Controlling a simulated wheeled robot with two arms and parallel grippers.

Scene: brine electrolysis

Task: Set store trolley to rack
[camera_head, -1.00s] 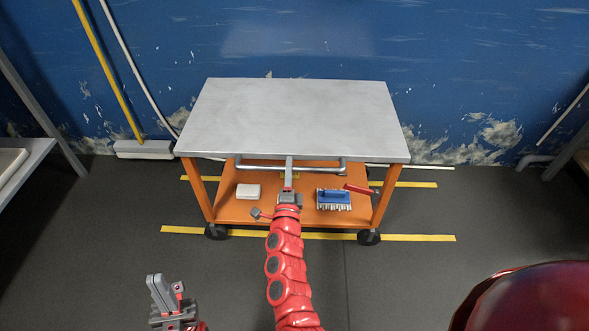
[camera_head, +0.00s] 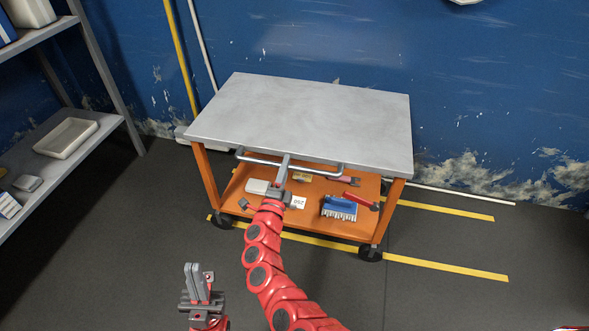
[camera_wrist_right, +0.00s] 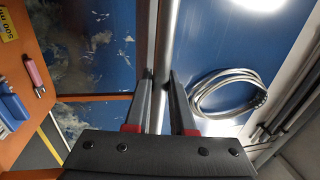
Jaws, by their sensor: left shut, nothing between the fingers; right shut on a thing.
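The trolley has a grey top (camera_head: 310,120) and an orange frame with a lower shelf (camera_head: 238,200). It stands upright on dark wheels in the middle of the head view. My right gripper (camera_head: 283,182) is shut on the trolley's handle (camera_head: 325,171) at its front side. The right wrist view shows the bar of the handle (camera_wrist_right: 168,40) between the fingers (camera_wrist_right: 161,85). The rack (camera_head: 110,75) stands at the left, apart from the trolley, its lower shelf (camera_head: 45,133) holding a pale tray (camera_head: 66,138). My left gripper (camera_head: 196,268) is shut and empty at the lower left.
The trolley's lower shelf carries a blue block-like item (camera_head: 339,208), a red-handled tool (camera_head: 360,200) and small boxes. Yellow floor lines (camera_head: 450,265) run under and right of it. A blue wall (camera_head: 470,90) stands close behind. Grey floor (camera_head: 130,230) is clear between rack and trolley.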

